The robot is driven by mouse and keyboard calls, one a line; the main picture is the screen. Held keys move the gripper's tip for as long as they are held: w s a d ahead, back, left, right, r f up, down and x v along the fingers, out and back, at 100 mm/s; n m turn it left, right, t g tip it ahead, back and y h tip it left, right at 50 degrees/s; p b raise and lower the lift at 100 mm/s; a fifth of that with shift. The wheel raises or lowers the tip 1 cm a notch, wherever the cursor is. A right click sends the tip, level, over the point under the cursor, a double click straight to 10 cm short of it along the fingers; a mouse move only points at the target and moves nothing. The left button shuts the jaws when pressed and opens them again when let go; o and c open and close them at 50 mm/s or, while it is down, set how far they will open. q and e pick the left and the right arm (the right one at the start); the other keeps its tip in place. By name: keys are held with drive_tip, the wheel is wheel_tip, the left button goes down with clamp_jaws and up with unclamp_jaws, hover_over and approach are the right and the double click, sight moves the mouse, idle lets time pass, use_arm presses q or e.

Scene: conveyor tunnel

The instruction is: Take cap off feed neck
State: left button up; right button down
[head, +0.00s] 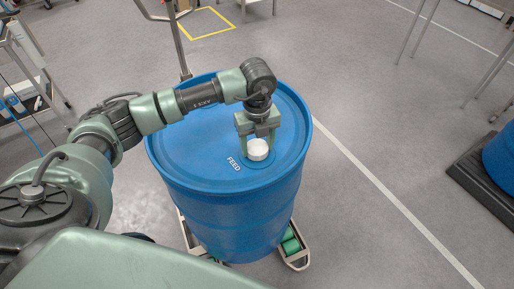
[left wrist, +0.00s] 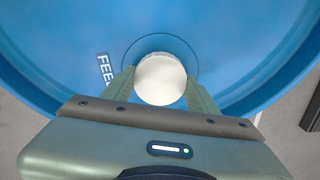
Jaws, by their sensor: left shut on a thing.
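A white round cap (head: 258,149) sits at the feed neck on the lid of a blue drum (head: 200,150), beside the word FEED. My left gripper (head: 257,143) points down at the lid and is shut on the cap. In the left wrist view the cap (left wrist: 160,79) lies between the two green fingers (left wrist: 160,92), with a round recess in the lid around it. The neck under the cap is hidden. My right gripper is in neither view.
The drum stands on a wheeled dolly (head: 296,256). A post (head: 178,45) rises behind it. A shelf cart (head: 30,85) stands at the left. Another blue drum (head: 499,158) is at the right edge. The floor between the drums is clear.

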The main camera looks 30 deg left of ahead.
use_arm(q)
drive_tip(key=n+p, duration=0.1)
drive_tip(key=n, duration=0.1)
drive_tip(key=shift+r+n, duration=0.1)
drive_tip(key=shift+n, duration=0.2)
drive_tip(key=shift+n+p, duration=0.35)
drive_tip(key=shift+n, duration=0.95)
drive_tip(key=n+p, duration=0.1)
drive_tip(key=n, duration=0.1)
drive_tip(key=shift+n, duration=0.3)
drive_tip(key=shift+r+p, duration=0.9)
drive_tip(key=shift+r, duration=0.2)
drive_tip(key=shift+r, duration=0.1)
